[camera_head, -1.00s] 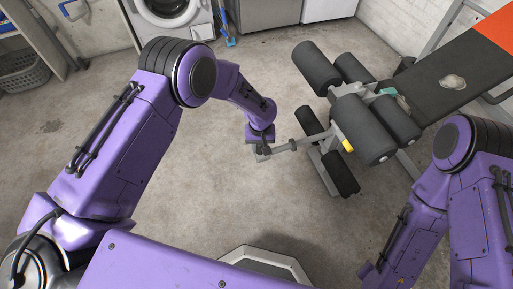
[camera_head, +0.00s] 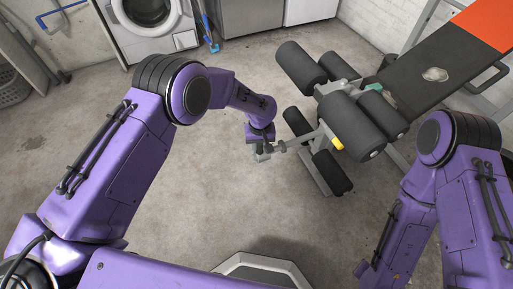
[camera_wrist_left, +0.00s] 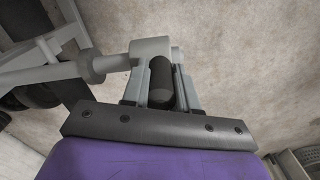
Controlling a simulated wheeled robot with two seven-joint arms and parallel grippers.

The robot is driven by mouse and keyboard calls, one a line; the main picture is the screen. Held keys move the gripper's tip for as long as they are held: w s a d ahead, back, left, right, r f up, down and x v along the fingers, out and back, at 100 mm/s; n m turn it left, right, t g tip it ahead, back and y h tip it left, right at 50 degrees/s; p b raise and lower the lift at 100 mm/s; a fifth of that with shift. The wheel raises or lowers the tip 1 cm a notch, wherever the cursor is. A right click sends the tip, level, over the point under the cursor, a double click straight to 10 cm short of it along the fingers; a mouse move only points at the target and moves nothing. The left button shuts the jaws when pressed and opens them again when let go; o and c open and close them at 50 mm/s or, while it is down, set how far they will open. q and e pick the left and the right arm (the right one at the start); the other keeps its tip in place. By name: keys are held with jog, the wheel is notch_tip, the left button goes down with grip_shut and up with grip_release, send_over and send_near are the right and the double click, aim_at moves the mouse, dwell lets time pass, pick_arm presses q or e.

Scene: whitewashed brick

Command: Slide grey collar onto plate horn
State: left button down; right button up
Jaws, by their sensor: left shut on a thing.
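My left gripper (camera_head: 262,152) is low beside the weight bench, and its fingers also show in the left wrist view (camera_wrist_left: 161,76). It is shut on the dark handle of the grey collar (camera_wrist_left: 150,47). The collar's light grey ring sits just beyond the fingertips. The plate horn (camera_head: 298,142) is a grey bar reaching left from the bench; in the wrist view its stub and round flange (camera_wrist_left: 92,66) lie left of the collar. The stub meets the collar's left side, roughly in line. I cannot tell how far it is inside. My right gripper is out of view.
The bench (camera_head: 424,84) with black foam rollers (camera_head: 355,125) stands close on the right of the left gripper. A washing machine (camera_head: 150,22) stands at the back. The concrete floor (camera_head: 190,190) left and in front of the gripper is clear.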

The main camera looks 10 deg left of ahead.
pick_arm(q)
jog(key=shift+w+d+b, duration=0.5)
jog(key=shift+d+b, duration=0.05)
jog(key=shift+d, duration=0.2)
jog(key=shift+w+d+b, duration=0.45)
jog(key=shift+d+b, duration=0.05)
jog(key=shift+d, duration=0.2)
jog(key=shift+w+d+b, duration=0.5)
jog(key=shift+d+b, duration=0.05)
jog(key=shift+d, duration=0.2)
jog(key=c, duration=0.8)
grip_release()
notch_tip(320, 180, up, 11)
jog(key=p, duration=0.2)
jog(key=shift+f+p, duration=0.2)
jog(key=shift+p, duration=0.15)
